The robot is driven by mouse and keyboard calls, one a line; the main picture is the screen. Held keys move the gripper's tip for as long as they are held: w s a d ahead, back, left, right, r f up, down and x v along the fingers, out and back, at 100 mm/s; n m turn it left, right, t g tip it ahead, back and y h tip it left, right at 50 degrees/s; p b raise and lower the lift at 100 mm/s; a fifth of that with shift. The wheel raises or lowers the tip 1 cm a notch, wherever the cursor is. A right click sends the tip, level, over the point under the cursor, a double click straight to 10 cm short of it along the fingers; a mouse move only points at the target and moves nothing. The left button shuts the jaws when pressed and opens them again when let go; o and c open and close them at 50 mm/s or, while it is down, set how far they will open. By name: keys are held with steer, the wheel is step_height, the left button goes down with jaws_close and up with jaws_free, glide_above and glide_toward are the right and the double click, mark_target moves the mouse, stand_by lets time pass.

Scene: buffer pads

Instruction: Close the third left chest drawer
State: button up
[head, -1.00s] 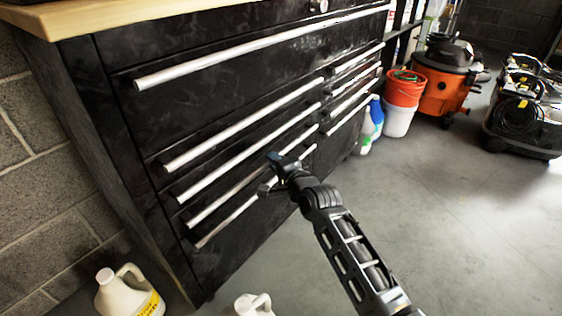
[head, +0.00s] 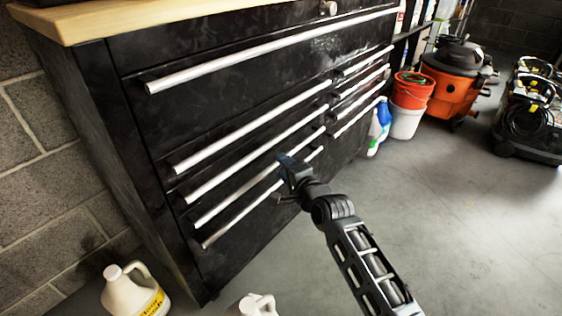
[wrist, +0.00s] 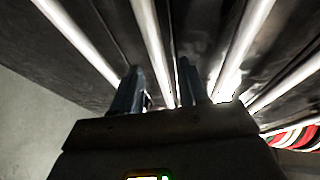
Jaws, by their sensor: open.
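The black chest (head: 125,140) stands at the left with bright bar handles. The third left drawer's handle (head: 228,202) is in the left column, below two others; my gripper hides part of it. I cannot tell clearly how far this drawer stands out. My gripper (head: 281,178) is open and empty in front of the lower left drawers, near the right part of their handles. In the wrist view its two fingers (wrist: 160,82) stand apart, pointing at the drawer fronts. A handle bar (wrist: 148,38) runs behind the gap between them; contact cannot be made out.
White jugs (head: 132,292) (head: 257,305) stand on the floor before the chest. Bottles (head: 378,128), buckets (head: 407,122) and an orange vacuum (head: 452,92) stand beyond its right end. A dark machine (head: 525,125) is at far right. The floor (head: 450,220) between is clear.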

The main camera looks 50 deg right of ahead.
steer(key=p+v, duration=0.1)
steer(key=v, duration=0.4)
stand_by(0.5)
steer(key=s+a+f+n+y, duration=0.2)
steer(key=s+a+n, duration=0.6)
steer(key=s+a, duration=0.55)
steer(key=s+a+r+n+y, duration=0.1)
steer(key=s+a+r+n, duration=0.25)
steer(key=s, duration=0.35)
steer(key=s+a+r+n+y, duration=0.1)
steer(key=s+a+r+n, duration=0.1)
steer(key=s+r+n, duration=0.4)
steer(key=s+a+r+n+y, duration=0.2)
steer(key=s+a+r+n, duration=0.15)
steer(key=s, duration=0.45)
step_height(320, 180, up, 24)
steer(key=p, duration=2.4)
steer(key=shift+d+f+p, duration=0.2)
steer(key=shift+p, duration=0.15)
